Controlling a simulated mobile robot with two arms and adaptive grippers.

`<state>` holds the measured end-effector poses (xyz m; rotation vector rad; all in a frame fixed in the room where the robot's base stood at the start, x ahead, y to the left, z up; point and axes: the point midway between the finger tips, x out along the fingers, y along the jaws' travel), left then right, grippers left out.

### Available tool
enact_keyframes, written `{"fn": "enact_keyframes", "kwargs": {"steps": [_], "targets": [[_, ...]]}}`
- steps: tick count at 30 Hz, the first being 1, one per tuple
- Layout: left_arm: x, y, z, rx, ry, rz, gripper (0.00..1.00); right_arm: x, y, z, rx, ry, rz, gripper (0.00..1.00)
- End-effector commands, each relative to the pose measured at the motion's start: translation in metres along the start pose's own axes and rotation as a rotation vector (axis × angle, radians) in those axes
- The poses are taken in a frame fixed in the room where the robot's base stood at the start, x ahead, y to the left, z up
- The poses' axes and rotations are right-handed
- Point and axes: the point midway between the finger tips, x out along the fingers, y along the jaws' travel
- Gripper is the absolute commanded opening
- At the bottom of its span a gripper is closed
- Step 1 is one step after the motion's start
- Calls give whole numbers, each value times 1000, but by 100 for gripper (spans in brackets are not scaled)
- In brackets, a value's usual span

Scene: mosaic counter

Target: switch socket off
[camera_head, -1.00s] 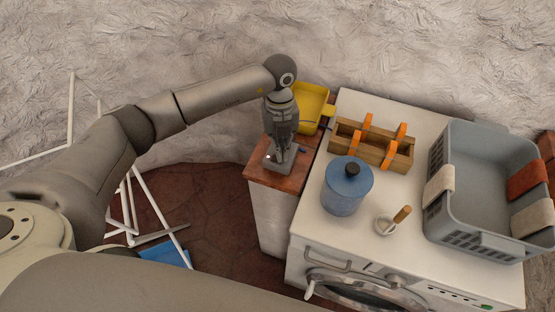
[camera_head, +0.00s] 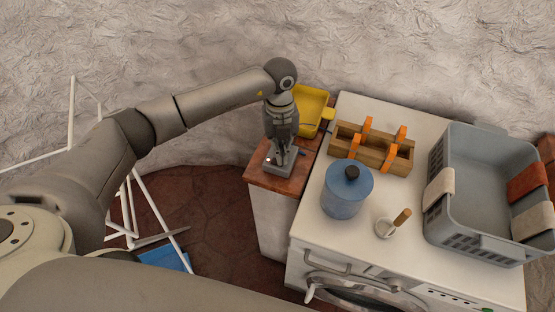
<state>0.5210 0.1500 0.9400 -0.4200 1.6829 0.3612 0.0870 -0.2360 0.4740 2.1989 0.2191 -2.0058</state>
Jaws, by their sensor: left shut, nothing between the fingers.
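The socket (camera_head: 270,163) is a small grey box on the reddish-brown top of the narrow white cabinet, left of the washing machine. A small bright reddish-white light shows near its left end. My left gripper (camera_head: 280,161) points down over the socket, shut, with nothing between its fingers. Its fingertips are at or just above the socket's top; I cannot tell whether they touch it. The gripper hides part of the socket, and I cannot make out its switch. My right gripper is out of view.
A yellow container (camera_head: 313,108) stands close behind the gripper. On the washing machine (camera_head: 404,262) are a wooden caddy (camera_head: 371,152), a blue lidded canister (camera_head: 346,195), a mortar with pestle (camera_head: 385,229) and a grey basket (camera_head: 470,231). A white rack (camera_head: 130,211) stands at left.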

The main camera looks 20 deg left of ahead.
Motion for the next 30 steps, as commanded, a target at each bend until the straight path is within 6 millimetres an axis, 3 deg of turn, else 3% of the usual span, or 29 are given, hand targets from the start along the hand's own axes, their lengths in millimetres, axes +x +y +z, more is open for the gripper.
{"fn": "enact_keyframes", "kwargs": {"steps": [30], "targets": [[10,0,2,0,0,1,0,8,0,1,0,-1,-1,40]]}}
